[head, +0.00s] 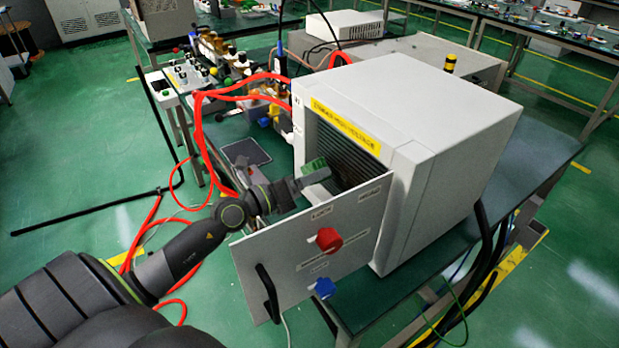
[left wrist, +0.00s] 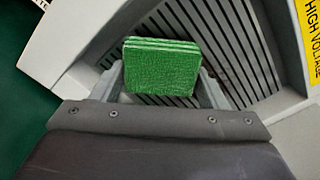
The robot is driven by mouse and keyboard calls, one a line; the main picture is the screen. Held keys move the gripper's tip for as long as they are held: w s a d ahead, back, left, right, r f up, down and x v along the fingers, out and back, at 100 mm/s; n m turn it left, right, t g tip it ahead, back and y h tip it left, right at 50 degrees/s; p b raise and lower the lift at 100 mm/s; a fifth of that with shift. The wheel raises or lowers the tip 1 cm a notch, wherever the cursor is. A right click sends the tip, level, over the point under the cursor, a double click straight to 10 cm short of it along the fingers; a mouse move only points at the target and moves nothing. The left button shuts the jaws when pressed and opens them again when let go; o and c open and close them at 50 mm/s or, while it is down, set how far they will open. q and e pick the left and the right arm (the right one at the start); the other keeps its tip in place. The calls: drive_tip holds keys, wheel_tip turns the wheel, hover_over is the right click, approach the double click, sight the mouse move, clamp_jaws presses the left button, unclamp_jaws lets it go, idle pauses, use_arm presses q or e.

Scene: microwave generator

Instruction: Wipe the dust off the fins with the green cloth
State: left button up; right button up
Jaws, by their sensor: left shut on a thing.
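The green cloth (left wrist: 161,68), a folded square pad, is held between the fingers of my left gripper (left wrist: 160,88). In the head view the cloth (head: 314,165) shows at the tip of my left gripper (head: 312,176), at the opening of the grey cabinet. The dark fins (head: 345,152) lie inside the cabinet front, behind the open panel. In the left wrist view the slatted fins (left wrist: 235,45) are just beyond the cloth. I cannot tell whether the cloth touches them, and no dust is clearly visible. My right gripper is not in view.
The light grey cabinet (head: 440,110) stands on a dark table (head: 550,165). Its front panel (head: 300,250), with a red knob (head: 328,240) and a blue knob (head: 324,288), hangs open beside my left arm. Red hoses (head: 200,125) and bottles are at the left.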

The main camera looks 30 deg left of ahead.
use_arm(q)
drive_tip(key=shift+w, duration=0.25)
drive_tip(key=shift+p+x, duration=0.3)
drive_tip(key=shift+x, duration=0.5)
drive_tip(key=shift+s, duration=0.1)
